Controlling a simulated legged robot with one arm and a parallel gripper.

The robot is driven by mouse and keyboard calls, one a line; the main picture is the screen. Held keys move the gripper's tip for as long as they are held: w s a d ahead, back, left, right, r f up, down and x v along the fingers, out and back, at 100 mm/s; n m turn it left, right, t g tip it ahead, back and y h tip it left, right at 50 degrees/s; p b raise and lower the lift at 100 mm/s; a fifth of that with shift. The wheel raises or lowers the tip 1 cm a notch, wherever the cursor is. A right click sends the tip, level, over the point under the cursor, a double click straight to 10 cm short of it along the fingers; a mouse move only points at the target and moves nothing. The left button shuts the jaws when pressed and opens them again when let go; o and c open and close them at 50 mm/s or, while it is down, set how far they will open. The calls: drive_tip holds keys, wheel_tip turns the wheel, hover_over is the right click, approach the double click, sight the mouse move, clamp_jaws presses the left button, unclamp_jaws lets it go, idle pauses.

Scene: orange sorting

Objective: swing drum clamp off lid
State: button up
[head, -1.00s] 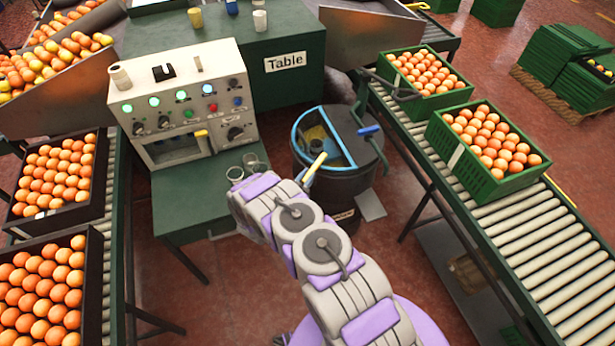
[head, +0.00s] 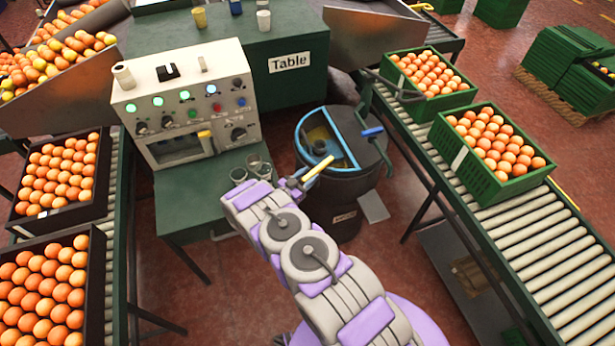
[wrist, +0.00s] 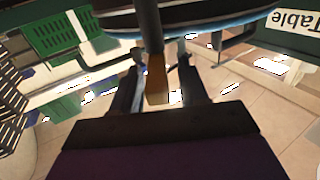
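The dark drum (head: 352,190) stands right of the green bench. Its lid (head: 350,122) is dark, with a blue-edged half opening on the left and a blue grip (head: 372,132) on the right. A yellow bar (head: 319,171), seemingly the clamp's handle, slants across the drum's front-left edge. My gripper (head: 292,185) is just left of the bar's lower end. In the wrist view, a dark bar with a yellow-brown end (wrist: 156,82) lies between my fingers (wrist: 160,54). The fingers are apart, with gaps showing on both sides. How the clamp meets the lid is unclear.
A control panel (head: 190,108) and two glass cups (head: 250,166) are on the green bench, left of my gripper. A roller conveyor (head: 540,240) with green orange crates (head: 490,185) runs on the right.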

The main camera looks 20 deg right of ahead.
drive_tip(key=p+v, duration=0.3)
drive_tip(key=v, duration=1.4)
drive_tip(key=shift+s+a, duration=0.2)
